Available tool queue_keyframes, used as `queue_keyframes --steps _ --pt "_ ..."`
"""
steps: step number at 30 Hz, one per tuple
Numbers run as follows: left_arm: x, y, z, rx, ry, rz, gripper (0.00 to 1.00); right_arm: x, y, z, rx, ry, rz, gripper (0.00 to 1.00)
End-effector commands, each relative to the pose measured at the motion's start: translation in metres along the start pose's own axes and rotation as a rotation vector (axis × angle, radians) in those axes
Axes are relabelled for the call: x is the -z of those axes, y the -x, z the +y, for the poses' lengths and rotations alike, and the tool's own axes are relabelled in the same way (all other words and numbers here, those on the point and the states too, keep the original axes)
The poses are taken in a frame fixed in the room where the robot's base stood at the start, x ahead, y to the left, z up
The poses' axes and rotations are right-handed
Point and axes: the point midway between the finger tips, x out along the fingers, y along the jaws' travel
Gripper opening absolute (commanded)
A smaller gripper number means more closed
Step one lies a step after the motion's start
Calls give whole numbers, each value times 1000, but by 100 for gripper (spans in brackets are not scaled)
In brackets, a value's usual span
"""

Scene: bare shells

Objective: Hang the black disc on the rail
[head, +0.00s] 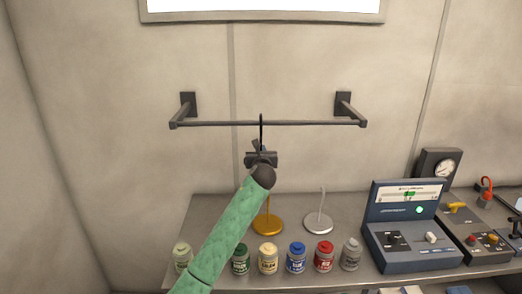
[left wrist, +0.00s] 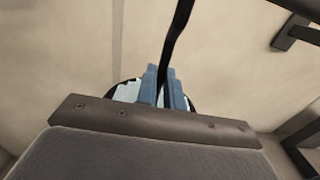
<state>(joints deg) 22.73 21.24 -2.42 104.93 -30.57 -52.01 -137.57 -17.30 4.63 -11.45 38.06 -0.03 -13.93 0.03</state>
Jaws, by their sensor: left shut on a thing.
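The rail (head: 220,124) is a dark bar on two wall brackets. My left gripper (head: 261,157) is just below the rail's middle, shut on the stem of the black disc (head: 262,137). The thin black stem rises from the jaws across the rail, and its top shows slightly above the bar. I cannot tell whether its hook is over the rail or in front of it. In the left wrist view the black stem (left wrist: 179,35) runs up from between the blue-grey fingers, with a dark curved edge behind them. The disc itself is mostly hidden. My right gripper is not in view.
A gold disc (head: 268,226) and a silver disc (head: 319,223) with upright stems are on the bench (head: 222,206). Several small jars line its front, including a blue one (head: 297,258). Instrument boxes (head: 412,247) stand at right. A bright panel (head: 262,8) is above the rail.

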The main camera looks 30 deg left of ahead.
Motion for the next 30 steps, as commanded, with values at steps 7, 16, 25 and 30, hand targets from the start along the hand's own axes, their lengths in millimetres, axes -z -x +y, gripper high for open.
queue_keyframes --steps 7,16,25,30 --pt "5 0 0 1 0 -1 0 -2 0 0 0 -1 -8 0" --pt "5 0 0 0 1 -1 17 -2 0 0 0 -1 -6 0" --pt "5 0 0 0 1 -1 35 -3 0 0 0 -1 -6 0" --pt "7 4 0 0 0 -1 35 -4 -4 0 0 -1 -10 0"
